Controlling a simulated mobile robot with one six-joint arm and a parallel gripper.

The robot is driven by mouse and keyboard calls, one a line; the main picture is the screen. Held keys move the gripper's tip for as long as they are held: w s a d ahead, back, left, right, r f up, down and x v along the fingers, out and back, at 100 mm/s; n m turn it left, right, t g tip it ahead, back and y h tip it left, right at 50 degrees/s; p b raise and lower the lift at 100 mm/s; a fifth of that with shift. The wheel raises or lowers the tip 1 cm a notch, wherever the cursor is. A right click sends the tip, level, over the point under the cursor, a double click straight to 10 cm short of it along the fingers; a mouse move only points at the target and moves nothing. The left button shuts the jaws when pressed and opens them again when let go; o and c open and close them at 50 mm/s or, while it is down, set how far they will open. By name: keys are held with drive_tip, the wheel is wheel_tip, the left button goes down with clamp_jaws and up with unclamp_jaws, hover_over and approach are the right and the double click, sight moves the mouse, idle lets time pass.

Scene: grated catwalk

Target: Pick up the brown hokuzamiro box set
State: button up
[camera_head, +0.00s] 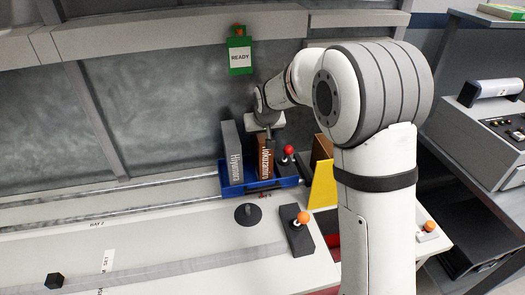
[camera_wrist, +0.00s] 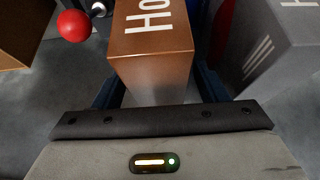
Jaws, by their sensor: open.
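The brown box set (camera_head: 264,162) with white lettering stands upright in a blue tray (camera_head: 233,190), right of a grey box (camera_head: 232,150). In the wrist view the brown box (camera_wrist: 152,72) is large and central, its "Ho" lettering partly cut off by the top edge. My gripper (camera_head: 268,132) is open at the top of the brown box. Dark finger-like parts show on both sides of the box in the wrist view (camera_wrist: 158,92); I cannot tell whether they touch it. The grey box also shows at right in the wrist view (camera_wrist: 275,50).
A red-knobbed lever (camera_head: 288,150) stands close right of the brown box, with another brown item (camera_head: 321,150) and a yellow panel (camera_head: 323,186) beyond. A green "READY" sign (camera_head: 239,52) hangs above. The counter's left front is mostly clear.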

drive_tip(key=shift+w+f, duration=0.15)
drive_tip(key=shift+f, duration=0.15)
drive_tip(key=shift+f+b, duration=0.25)
drive_tip(key=shift+b, duration=0.1)
drive_tip(key=shift+c, duration=0.5)
clamp_jaws()
idle(0.6)
